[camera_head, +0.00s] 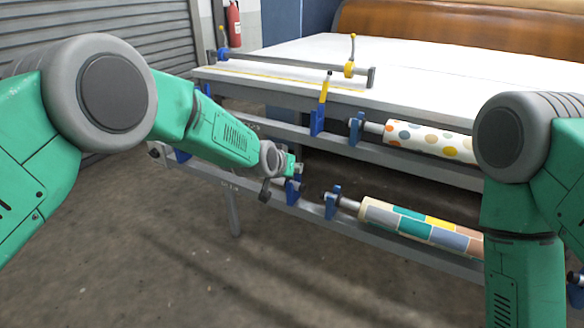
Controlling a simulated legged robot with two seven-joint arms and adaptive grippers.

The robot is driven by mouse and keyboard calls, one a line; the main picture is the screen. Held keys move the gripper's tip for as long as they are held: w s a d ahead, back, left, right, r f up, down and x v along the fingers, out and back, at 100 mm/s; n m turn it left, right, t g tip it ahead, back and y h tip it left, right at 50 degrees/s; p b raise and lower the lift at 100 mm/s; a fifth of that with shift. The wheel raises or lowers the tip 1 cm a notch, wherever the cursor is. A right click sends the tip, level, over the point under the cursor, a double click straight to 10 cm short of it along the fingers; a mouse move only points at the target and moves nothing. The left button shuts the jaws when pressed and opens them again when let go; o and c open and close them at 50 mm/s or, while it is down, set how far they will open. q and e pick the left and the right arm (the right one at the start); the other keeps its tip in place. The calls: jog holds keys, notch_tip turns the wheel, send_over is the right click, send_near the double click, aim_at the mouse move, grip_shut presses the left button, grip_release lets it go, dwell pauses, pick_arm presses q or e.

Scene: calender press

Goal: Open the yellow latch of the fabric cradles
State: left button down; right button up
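A yellow latch (324,90) stands upright on a blue cradle bracket (317,121) of the upper rail, at the table's front edge. On the lower rail, a blue bracket (292,192) stands right beside my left gripper (281,178); no yellow latch shows clearly there, and the gripper may hide one. My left gripper is small and partly turned away, so I cannot tell whether it is open or touching the bracket. My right arm comes in from the right and points down; its gripper is below the frame.
A dotted fabric roll (430,139) lies in the upper cradle and a colour-block roll (420,224) in the lower one. The concrete floor (190,250) in front is clear.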

pick_arm(q)
jog(key=shift+w+a+r, duration=0.1)
jog(key=shift+a, duration=0.05)
jog(key=c, duration=1.6)
grip_release()
jog(key=v, duration=1.1)
jog(key=shift+s, duration=0.3)
jog(key=shift+a+r, duration=0.1)
